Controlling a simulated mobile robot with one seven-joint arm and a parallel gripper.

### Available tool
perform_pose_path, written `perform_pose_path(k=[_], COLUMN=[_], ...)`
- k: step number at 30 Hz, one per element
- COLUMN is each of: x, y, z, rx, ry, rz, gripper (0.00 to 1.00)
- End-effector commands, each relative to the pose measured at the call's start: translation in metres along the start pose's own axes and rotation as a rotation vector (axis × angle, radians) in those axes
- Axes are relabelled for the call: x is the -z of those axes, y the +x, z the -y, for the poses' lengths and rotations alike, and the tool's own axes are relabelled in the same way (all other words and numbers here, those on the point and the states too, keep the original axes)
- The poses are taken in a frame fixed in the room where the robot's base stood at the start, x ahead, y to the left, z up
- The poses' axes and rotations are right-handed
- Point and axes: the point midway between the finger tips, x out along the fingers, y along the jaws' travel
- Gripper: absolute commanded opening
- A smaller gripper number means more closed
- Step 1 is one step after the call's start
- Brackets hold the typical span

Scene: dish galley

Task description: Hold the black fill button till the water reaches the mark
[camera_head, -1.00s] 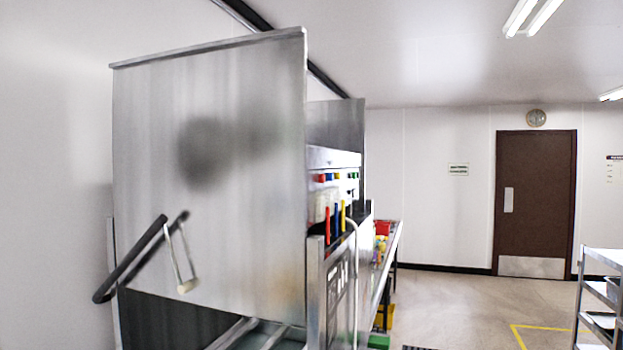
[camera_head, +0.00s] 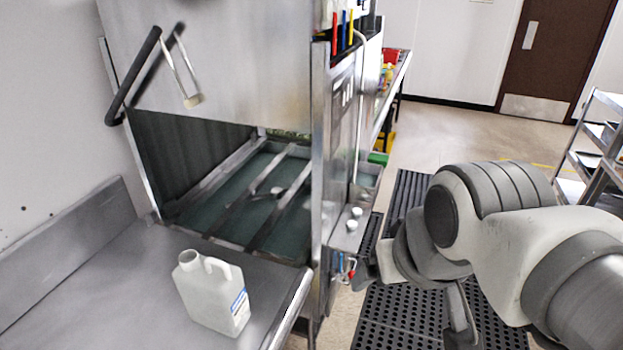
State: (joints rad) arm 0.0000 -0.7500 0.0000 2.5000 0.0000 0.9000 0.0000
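A steel dishwasher (camera_head: 220,65) stands at the left with its hood raised. Below the hood, rails cross a dark green basin (camera_head: 215,200); I cannot tell whether that surface is water. I cannot make out a black fill button or a level mark. Dark shapes on the machine's right side panel (camera_head: 343,120) are too small and oblique to read. My gripper (camera_head: 412,298) is at the lower right, in front of the machine's right side and over the floor mat. Its two fingers look spread apart, with nothing visible between them.
A white jug (camera_head: 212,292) stands on the steel counter (camera_head: 100,285) at lower left. Red and blue fittings (camera_head: 345,268) hang below. A black perforated mat (camera_head: 395,318) covers the floor. A shelf rack (camera_head: 597,135) stands far right.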

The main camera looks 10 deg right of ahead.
Motion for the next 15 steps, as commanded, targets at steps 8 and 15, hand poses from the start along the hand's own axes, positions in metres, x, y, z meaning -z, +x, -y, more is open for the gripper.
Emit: perform_pose_path(k=[8,15], x=[0.0000,0.0000], y=[0.0000,0.0000], z=[0.0000,0.0000], rx=[0.000,0.000], ry=[0.000,0.000], rz=[0.000,0.000], gripper=[0.39,0.00])
